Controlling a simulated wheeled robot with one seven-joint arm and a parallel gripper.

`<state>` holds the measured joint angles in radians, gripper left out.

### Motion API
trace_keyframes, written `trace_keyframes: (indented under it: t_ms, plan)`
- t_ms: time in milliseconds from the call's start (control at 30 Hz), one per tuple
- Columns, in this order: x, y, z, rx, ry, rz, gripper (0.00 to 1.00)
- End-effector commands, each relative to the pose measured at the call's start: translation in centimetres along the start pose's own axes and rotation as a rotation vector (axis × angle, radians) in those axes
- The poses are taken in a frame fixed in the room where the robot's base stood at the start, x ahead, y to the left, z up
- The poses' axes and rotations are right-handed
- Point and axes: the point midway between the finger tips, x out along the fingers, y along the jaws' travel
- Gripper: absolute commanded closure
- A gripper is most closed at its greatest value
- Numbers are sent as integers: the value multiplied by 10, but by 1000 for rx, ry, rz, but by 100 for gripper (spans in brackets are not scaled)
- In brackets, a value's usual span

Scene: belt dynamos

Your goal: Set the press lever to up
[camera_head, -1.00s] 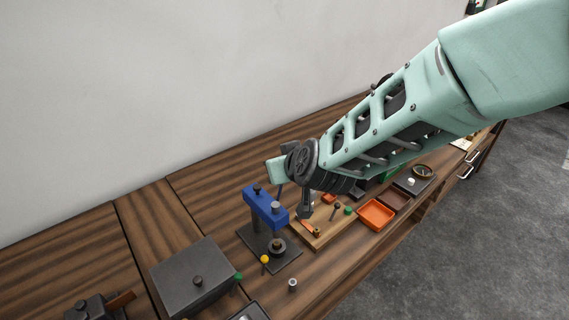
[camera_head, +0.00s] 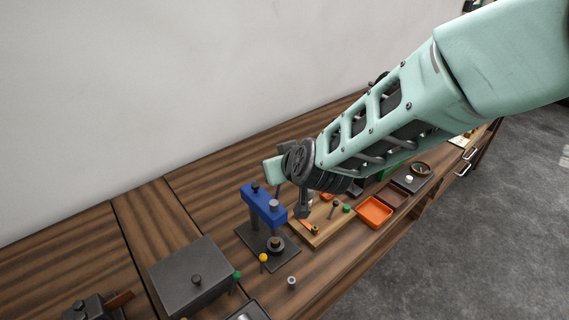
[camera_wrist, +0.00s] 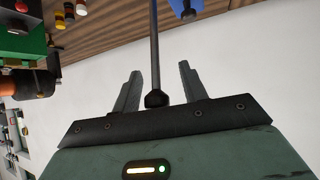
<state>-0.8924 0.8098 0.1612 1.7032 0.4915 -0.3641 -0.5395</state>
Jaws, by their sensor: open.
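The press (camera_head: 265,205) stands on the bench with a blue head and a dark base plate. Its lever (camera_wrist: 155,45) is a thin dark rod ending in a black ball knob (camera_wrist: 156,98). In the wrist view the rod runs between the two fingers of my gripper (camera_wrist: 160,82), with the knob close to the palm. The fingers are apart on either side of the rod, with gaps showing. In the head view my gripper (camera_head: 274,170) is just above and behind the blue head, and the lever is mostly hidden there by my arm.
A dark lidded box (camera_head: 190,275) is left of the press. A wooden board (camera_head: 318,236) and an orange tray (camera_head: 374,212) are to its right. A yellow-topped pin (camera_head: 263,259) and a small grey cylinder (camera_head: 291,282) stand in front. The wall (camera_head: 120,90) is behind.

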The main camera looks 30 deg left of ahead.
Motion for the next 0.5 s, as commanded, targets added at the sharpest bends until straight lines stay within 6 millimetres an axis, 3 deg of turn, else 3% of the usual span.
trace_keyframes:
  t_ms: [167, 500]
  plan:
    - [-13, 0, -1, 0, 4, 1, 57]
    - [-74, 0, 0, 0, 5, 1, 57]
